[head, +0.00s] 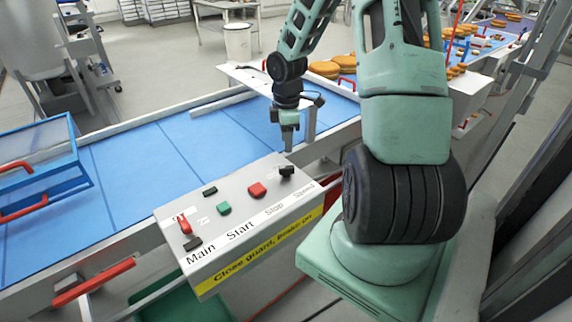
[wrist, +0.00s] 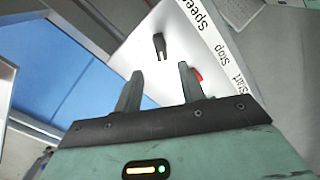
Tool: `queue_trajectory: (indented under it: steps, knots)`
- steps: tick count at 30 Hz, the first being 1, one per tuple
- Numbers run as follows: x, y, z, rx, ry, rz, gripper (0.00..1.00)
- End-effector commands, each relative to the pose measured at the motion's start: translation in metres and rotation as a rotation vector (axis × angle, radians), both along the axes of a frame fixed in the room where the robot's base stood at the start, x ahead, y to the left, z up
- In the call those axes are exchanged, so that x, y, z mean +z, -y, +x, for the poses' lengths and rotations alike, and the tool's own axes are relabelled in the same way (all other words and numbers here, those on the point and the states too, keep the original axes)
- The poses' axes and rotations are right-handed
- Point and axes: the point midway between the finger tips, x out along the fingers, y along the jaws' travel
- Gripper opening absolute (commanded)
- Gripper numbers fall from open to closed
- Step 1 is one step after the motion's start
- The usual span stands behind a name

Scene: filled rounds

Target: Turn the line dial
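A black dial (head: 287,170) stands at the right end of the grey control panel (head: 262,220), above the printed label "Speed". It also shows in the wrist view as a dark upright knob (wrist: 160,46), ahead of the space between my fingertips. My gripper (head: 288,148) points down just above the dial in the head view. In the wrist view my gripper (wrist: 158,71) has its two fingers apart with nothing between them. The fingers look clear of the dial. I cannot tell the dial's setting.
The panel also has a red stop button (head: 257,190), a green start button (head: 224,208) and a red main switch (head: 184,223). A blue conveyor (head: 150,165) runs behind it. A blue-framed guard with red handles (head: 40,165) is at left. Round buns (head: 324,69) lie farther along.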

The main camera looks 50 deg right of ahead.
Motion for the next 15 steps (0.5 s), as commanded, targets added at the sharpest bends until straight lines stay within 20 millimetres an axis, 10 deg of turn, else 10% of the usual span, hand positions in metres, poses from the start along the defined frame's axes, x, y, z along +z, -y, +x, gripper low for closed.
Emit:
queue_trajectory:
  steps: [15]
  knots:
    - [-0.089, -0.001, 0.0, 0.001, -0.001, 0.001, 0.4]
